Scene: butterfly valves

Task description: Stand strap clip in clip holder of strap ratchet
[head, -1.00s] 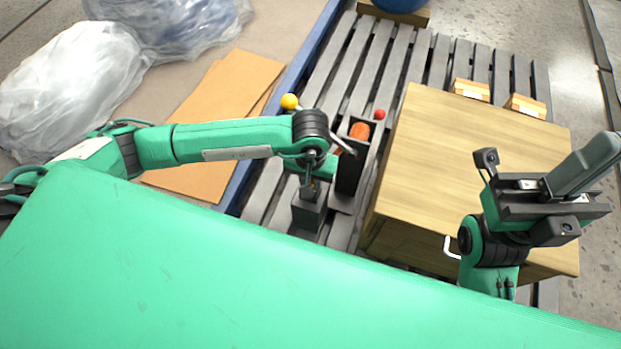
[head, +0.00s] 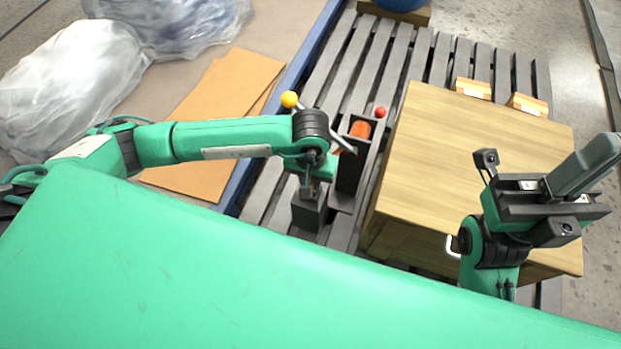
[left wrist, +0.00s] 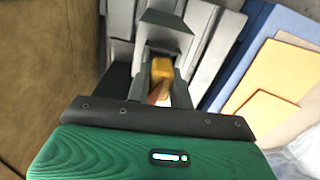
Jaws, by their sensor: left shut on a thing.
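My left gripper (head: 313,188) points down over a dark open-topped box (head: 306,214) on the slatted pallet, probably the clip holder. In the left wrist view the gripper (left wrist: 155,88) is shut on a small yellow-orange piece (left wrist: 161,70), apparently the strap clip. In the head view my wrist mostly hides it, and I cannot tell whether it is inside the box. A taller dark housing with an orange roll (head: 360,129), seemingly the strap ratchet, stands just right of the gripper. My right gripper (head: 590,165) is raised at the right, apart from these things; its jaw opening is unclear.
A large wooden box (head: 490,150) stands close to the right of the housing. A yellow ball (head: 289,99) and a red ball (head: 379,112) stick up near my left wrist. Cardboard sheets (head: 215,115) and plastic bags (head: 70,85) lie left of the pallet's blue edge.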

